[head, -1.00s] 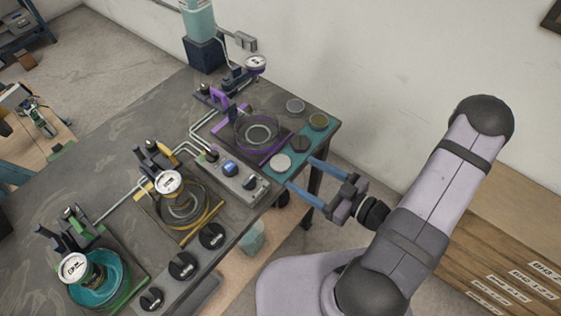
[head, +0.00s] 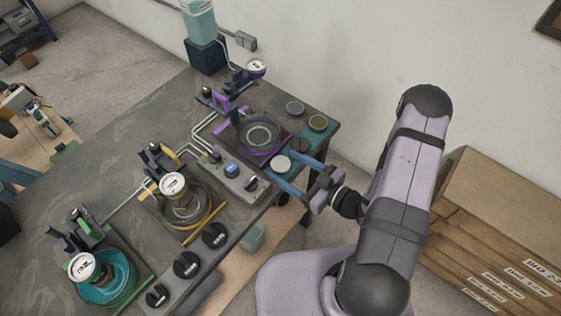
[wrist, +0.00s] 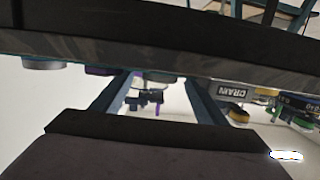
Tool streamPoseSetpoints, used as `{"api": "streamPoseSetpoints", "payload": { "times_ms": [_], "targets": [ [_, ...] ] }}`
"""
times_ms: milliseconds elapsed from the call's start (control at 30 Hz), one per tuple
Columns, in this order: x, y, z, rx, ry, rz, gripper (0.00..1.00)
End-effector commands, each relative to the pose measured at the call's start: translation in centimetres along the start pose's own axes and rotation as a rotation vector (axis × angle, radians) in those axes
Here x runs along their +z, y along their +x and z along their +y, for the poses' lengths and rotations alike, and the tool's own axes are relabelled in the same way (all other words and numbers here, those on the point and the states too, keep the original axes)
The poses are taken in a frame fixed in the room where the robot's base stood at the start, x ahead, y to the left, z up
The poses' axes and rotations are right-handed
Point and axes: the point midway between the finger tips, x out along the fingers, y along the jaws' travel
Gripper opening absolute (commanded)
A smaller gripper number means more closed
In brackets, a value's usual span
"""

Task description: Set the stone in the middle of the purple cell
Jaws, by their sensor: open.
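The purple cell (head: 243,147) is a square purple-edged station at the table's far right side, with a round clear dish and a pale ring in it. A teal mat (head: 287,148) lies beside it along the table edge. Several round discs sit on or near the mat: a pale one (head: 280,163), a dark one (head: 300,143), an olive one (head: 317,122) and a grey one (head: 295,108). I cannot tell which is the stone. My gripper (head: 286,167) is open, low over the mat, its blue fingers on either side of the pale disc. The fingers also show in the wrist view (wrist: 156,78).
A control box (head: 230,172) with knobs stands left of the mat. A yellow cell (head: 186,210) and a green cell (head: 105,277) lie farther left, with gauges. A purple clamp post (head: 220,101) stands behind the purple cell.

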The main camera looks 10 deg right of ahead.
Motion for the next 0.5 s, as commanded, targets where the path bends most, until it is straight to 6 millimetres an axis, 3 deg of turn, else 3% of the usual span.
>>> {"api": "streamPoseSetpoints", "payload": {
  "times_ms": [300, 500],
  "targets": [
    [0.04, 0.27, 0.0, 0.001, 0.0, 0.0, 0.67],
    [0.03, 0.25, 0.0, 0.0, 0.0, 0.0, 0.21]
  ]
}}
